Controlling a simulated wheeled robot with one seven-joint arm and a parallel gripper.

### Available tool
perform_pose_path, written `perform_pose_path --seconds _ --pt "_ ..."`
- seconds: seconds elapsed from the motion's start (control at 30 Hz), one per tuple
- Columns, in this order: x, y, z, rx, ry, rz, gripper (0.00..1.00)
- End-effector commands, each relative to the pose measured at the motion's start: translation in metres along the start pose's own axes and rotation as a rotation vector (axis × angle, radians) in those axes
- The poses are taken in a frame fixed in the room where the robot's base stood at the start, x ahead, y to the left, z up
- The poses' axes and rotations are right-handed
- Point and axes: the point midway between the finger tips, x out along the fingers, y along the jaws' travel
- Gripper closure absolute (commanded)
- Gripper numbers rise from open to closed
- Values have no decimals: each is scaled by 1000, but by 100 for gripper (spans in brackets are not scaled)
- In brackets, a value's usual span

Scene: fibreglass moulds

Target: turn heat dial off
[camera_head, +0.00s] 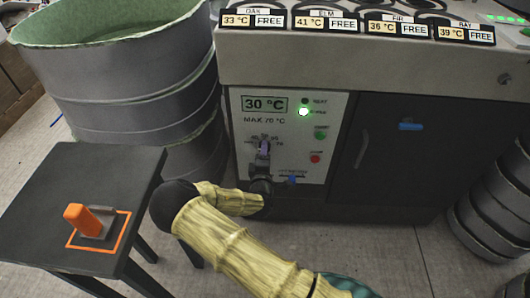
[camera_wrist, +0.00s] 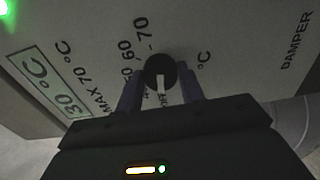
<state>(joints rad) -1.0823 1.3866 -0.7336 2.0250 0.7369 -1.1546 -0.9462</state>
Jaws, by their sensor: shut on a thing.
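The heat dial (camera_wrist: 160,70) is a round black knob with a white pointer line on the pale control panel (camera_head: 236,135). In the wrist view the pointer is directed toward my gripper, at the partly hidden OFF mark; numbers up to 70 lie around the knob. My gripper (camera_wrist: 160,88) is shut on the dial, with one finger on each side. In the head view my gripper (camera_head: 264,147) is against the panel and hides most of the dial. The panel display (camera_head: 264,104) reads 30 °C, above MAX 70 °C.
A green lamp (camera_head: 304,112) is lit below a dark lamp. A green button (camera_head: 320,135), a red button (camera_head: 315,159) and a blue damper handle (camera_head: 292,180) are close by. A dark table (camera_head: 40,215) with an orange-handled tool (camera_head: 85,219) stands left, below large grey drums (camera_head: 115,85).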

Motion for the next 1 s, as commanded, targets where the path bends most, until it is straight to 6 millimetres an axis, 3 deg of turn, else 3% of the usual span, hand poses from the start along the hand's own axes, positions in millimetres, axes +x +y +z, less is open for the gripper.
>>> perform_pose_path --seconds 0.37,0.4,0.5,0.83,1.0 --pt "-2 -3 -1 -9 2 -7 85" --pt "-2 -3 -1 -9 2 -8 58" --pt "-1 -3 0 -8 2 -6 40" --pt "-2 -1 0 -6 0 -3 40" --pt "-17 -1 0 -7 1 -4 40"
